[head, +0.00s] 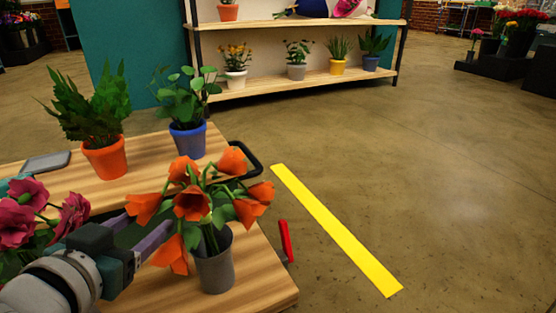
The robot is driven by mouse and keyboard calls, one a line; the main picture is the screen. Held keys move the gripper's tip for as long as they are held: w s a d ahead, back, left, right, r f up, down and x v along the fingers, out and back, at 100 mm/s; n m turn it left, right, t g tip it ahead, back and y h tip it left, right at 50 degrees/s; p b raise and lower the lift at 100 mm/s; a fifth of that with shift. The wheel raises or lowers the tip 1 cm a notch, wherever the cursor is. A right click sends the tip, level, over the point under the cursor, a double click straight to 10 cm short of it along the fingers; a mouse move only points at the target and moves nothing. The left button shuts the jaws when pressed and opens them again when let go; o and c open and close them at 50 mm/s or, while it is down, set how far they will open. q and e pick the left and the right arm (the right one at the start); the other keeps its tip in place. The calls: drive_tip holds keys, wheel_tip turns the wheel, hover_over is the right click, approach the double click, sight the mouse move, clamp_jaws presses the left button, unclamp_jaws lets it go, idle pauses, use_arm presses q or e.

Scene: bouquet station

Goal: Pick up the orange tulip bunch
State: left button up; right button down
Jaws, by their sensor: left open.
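The orange tulip bunch (193,204) stands in a grey pot (214,266) near the right front corner of the wooden table (259,281). Its blooms spread wide and droop on the left side. My left gripper (165,228) comes in from the left with its purple fingers apart, pointing at the stems. The fingertips are partly hidden behind the tulip blooms and leaves, so I cannot tell whether they touch the stems. My right gripper is not in view.
Magenta flowers (72,214) stand left, beside my arm. A fern in an orange pot (104,158) and a leafy plant in a blue pot (188,140) stand behind. A red handle (286,241) shows at the table's right edge. A yellow strip (335,229) marks open floor.

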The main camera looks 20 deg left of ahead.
sight(197, 202)
use_arm(q)
drive_tip(key=w+d+t+h+b, duration=0.1)
drive_tip(key=w+d+t, duration=0.1)
drive_tip(key=w+d+m+t+h+b, duration=0.1)
drive_tip(key=w+t+h, duration=0.1)
drive_tip(key=shift+w+d+f+t, duration=0.1)
drive_tip(key=shift+w+d+t, duration=0.15)
drive_tip(key=shift+d+t, duration=0.15)
drive_tip(key=w+b, duration=0.3)
drive_tip(key=w+f+b, duration=0.1)
drive_tip(key=w, duration=0.1)
drive_tip(key=shift+a, duration=0.25)
drive_tip(key=shift+w+r, duration=0.15)
drive_tip(key=shift+w, duration=0.1)
drive_tip(key=shift+s, duration=0.15)
drive_tip(key=shift+c, duration=1.2)
clamp_jaws()
